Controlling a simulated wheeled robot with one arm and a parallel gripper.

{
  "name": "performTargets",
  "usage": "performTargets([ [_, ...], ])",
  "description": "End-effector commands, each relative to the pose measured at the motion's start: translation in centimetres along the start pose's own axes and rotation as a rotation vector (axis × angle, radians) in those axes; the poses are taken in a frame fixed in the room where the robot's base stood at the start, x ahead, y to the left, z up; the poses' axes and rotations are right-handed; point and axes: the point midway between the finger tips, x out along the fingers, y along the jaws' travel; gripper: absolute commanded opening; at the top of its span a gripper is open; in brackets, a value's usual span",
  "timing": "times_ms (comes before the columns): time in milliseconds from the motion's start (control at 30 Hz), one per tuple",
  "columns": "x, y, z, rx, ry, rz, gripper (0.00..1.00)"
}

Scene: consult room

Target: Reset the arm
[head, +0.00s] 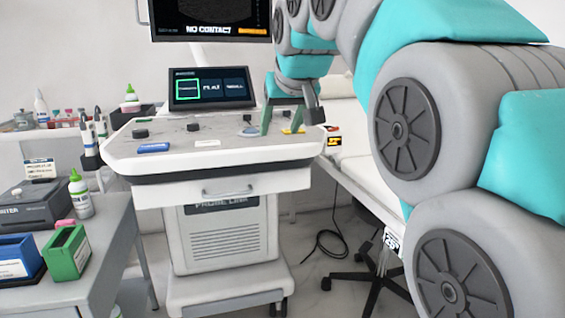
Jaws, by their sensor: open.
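My gripper (282,121) is in the head view, over the right part of the ultrasound cart's console (205,150). Its two green fingers point down and stand apart, with nothing seen between them. The fingertips are close to the console top; I cannot tell whether they touch it. My arm (435,120), grey with teal covers, fills the right side of the view and reaches left to the gripper. It hides part of the room behind it.
A monitor (212,18) reading "NO CONTACT" and a smaller screen (211,88) stand above the console. A side table (100,240) at left holds a green bin (67,253), a blue bin (18,260) and a bottle (80,196). An exam bed (365,180) stands at right. A cable (325,240) lies on the floor.

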Motion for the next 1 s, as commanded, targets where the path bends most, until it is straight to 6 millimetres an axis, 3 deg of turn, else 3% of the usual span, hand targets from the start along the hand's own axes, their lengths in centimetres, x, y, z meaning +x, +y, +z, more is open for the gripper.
performTargets([
  [367, 1.3, 2.2, 5.4, 0.036, -0.108, 0.026, 0.62],
  [533, 2.3, 3.7, 10.0, 0.064, -0.196, 0.043, 0.62],
  [767, 3.3, 6.0, 20.8, 0.122, -0.384, 0.070, 0.62],
  [1000, 3.0, 6.9, 33.8, 0.184, -0.596, 0.085, 0.62],
])
